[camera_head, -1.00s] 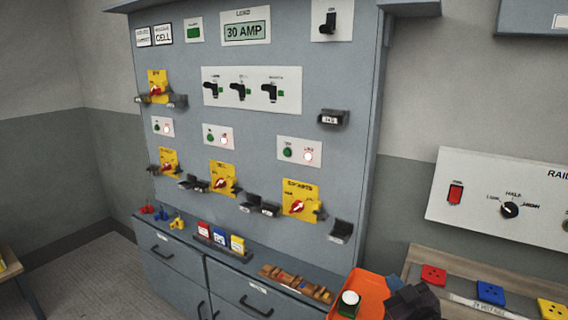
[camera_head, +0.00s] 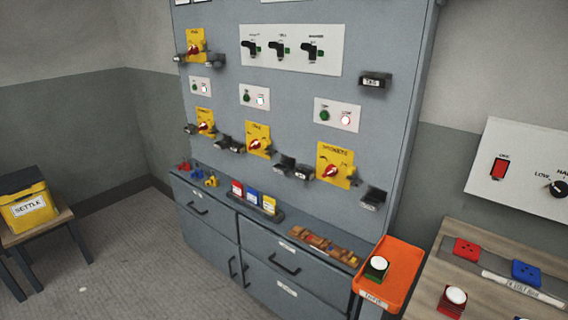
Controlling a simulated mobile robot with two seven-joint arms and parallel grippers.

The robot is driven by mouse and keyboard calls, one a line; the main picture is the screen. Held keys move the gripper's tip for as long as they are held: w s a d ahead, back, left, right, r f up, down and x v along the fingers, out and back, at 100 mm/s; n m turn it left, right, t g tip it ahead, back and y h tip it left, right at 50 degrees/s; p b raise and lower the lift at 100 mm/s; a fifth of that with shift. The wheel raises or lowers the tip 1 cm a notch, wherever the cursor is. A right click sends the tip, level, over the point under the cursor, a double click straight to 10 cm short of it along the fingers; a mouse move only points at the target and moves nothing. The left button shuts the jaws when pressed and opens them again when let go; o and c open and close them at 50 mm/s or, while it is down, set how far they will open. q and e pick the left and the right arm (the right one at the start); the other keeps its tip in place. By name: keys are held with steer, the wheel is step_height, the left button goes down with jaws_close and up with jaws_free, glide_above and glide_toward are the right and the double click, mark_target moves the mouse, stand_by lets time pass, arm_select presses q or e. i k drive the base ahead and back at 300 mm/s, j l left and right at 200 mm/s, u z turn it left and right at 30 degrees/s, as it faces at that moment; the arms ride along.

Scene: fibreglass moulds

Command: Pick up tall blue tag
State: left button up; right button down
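A tall blue tag (camera_head: 253,198) stands upright in a dark rack (camera_head: 271,217) on the ledge of the grey cabinet. It is between a red tag (camera_head: 237,189) to its left and a yellow tag (camera_head: 269,205) to its right. All have white labels that are too small to read. Smaller red, blue and yellow pieces (camera_head: 210,182) sit on the ledge further left; their shape is hard to make out. Neither of my grippers is in view.
The upright grey panel (camera_head: 290,100) with switches and protruding dark holders rises behind the ledge. A wooden rack (camera_head: 322,246) lies right of the tags. A yellow "SETTLE" box (camera_head: 26,208) stands left.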

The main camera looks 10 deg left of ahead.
mark_target(252, 194)
steer(key=i+j, duration=0.25)
steer(key=j, duration=0.2)
steer(key=i+j+z, duration=0.15)
steer(key=j, duration=0.25)
steer(key=i+j, duration=0.25)
steer(key=j, duration=0.2)
steer(key=i+j+z, duration=0.1)
steer(key=j, duration=0.4)
steer(key=i+j, duration=0.3)
steer(key=j, duration=0.15)
steer(key=i+j+z, duration=0.15)
steer(key=j, duration=0.35)
steer(key=i+j, duration=0.2)
steer(key=j, duration=0.25)
steer(key=i+j+z, duration=0.1)
steer(key=j, duration=0.4)
steer(key=i, duration=0.1)
